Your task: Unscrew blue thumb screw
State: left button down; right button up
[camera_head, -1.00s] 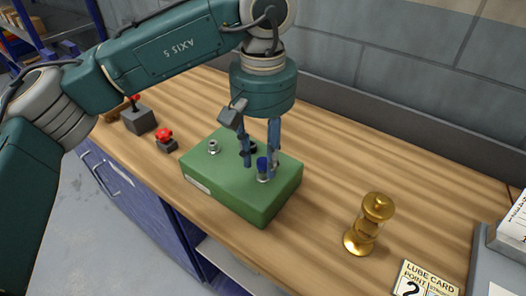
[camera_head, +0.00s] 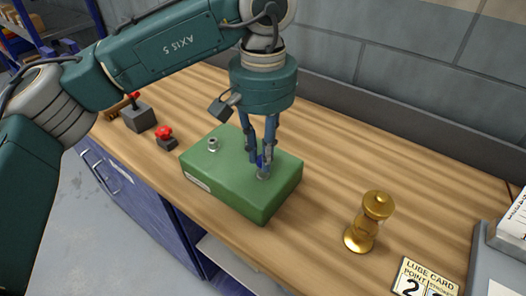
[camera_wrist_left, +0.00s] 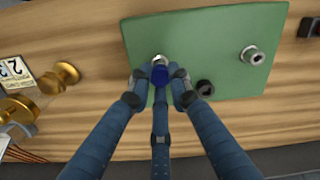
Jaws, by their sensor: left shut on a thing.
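The blue thumb screw (camera_head: 261,161) stands on the right part of the green block's top (camera_head: 225,180). In the left wrist view the blue screw (camera_wrist_left: 160,74) shows between my fingertips, above a pale metal fitting (camera_wrist_left: 159,60). My left gripper (camera_head: 263,160) points down from above and is shut on the screw; it also shows in the left wrist view (camera_wrist_left: 163,80). The fingers hide part of the screw in the head view. A silver knurled fitting (camera_head: 213,144) and a black knob (camera_wrist_left: 205,87) are also on the block. My right gripper is not in view.
A brass oiler (camera_head: 369,222) stands to the right, with a lube card (camera_head: 423,279) near the front edge. A red button (camera_head: 165,132) and a grey joystick box (camera_head: 139,118) are at left. The wooden table between block and oiler is clear.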

pick_arm(q)
jog(key=n, duration=0.3)
jog(key=n+b, duration=0.1)
jog(key=n, duration=0.1)
jog(key=shift+f+n, duration=0.1)
jog(key=shift+n, duration=1.1)
jog(key=shift+n+b, duration=0.35)
jog(key=shift+n, duration=0.75)
jog(key=c, duration=2)
grip_release()
jog(key=shift+n, duration=0.6)
jog(key=shift+c, duration=0.2)
jog(key=o, duration=0.4)
jog(key=shift+c, duration=0.2)
